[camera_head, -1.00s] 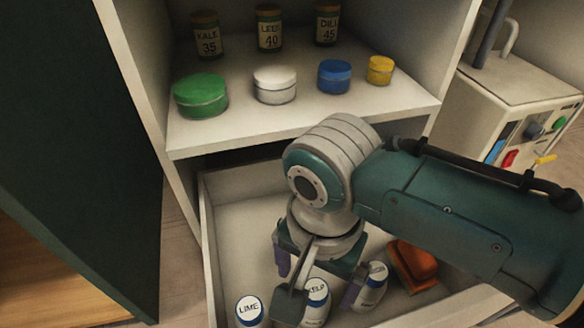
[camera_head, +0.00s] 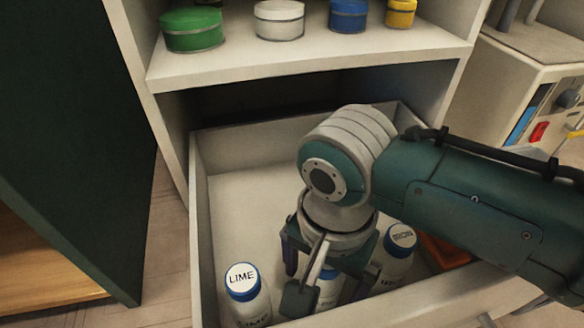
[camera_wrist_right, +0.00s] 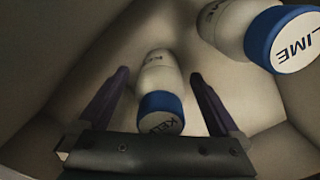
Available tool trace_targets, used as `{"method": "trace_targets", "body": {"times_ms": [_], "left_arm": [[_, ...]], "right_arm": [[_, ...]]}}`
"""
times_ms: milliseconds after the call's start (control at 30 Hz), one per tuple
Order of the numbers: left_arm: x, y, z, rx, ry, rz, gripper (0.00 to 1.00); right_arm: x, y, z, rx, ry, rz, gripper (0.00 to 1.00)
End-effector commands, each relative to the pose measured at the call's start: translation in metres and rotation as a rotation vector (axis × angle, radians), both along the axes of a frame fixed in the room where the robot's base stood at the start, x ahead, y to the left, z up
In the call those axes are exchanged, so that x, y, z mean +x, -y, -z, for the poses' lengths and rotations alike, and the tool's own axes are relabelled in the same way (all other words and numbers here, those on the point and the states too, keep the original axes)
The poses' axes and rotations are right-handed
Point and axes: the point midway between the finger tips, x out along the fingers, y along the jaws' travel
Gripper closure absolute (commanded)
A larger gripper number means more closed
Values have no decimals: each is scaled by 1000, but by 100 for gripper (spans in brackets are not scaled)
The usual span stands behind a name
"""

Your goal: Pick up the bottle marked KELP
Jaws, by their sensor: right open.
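The KELP bottle (camera_wrist_right: 156,75) is white with a blue cap and lies between the two fingers of my open right gripper (camera_wrist_right: 159,78) in the wrist view. KELP is legible on its cap there. In the head view the bottle (camera_head: 329,289) stands in the drawer, mostly hidden by my right gripper (camera_head: 322,285), and its lettering is covered. The fingers are on either side of it, with visible gaps in the wrist view. My left gripper is not in view.
The LIME bottle (camera_head: 243,282) stands left of my gripper in the open drawer (camera_head: 197,195). Another blue-capped bottle (camera_head: 400,238) and a red-orange object (camera_head: 446,251) are to the right. Above is a shelf (camera_head: 300,65) with several lidded jars. The drawer's back left is clear.

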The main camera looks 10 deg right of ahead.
Motion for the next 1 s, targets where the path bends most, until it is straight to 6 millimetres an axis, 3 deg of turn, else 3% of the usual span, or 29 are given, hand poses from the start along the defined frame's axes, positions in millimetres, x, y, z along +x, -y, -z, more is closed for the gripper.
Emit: {"method": "trace_targets", "body": {"times_ms": [233,1000], "left_arm": [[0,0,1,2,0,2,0],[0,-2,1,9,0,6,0]], "right_arm": [[0,0,0,-1,1,0,2],[0,0,1,-1,1,-1,88]]}}
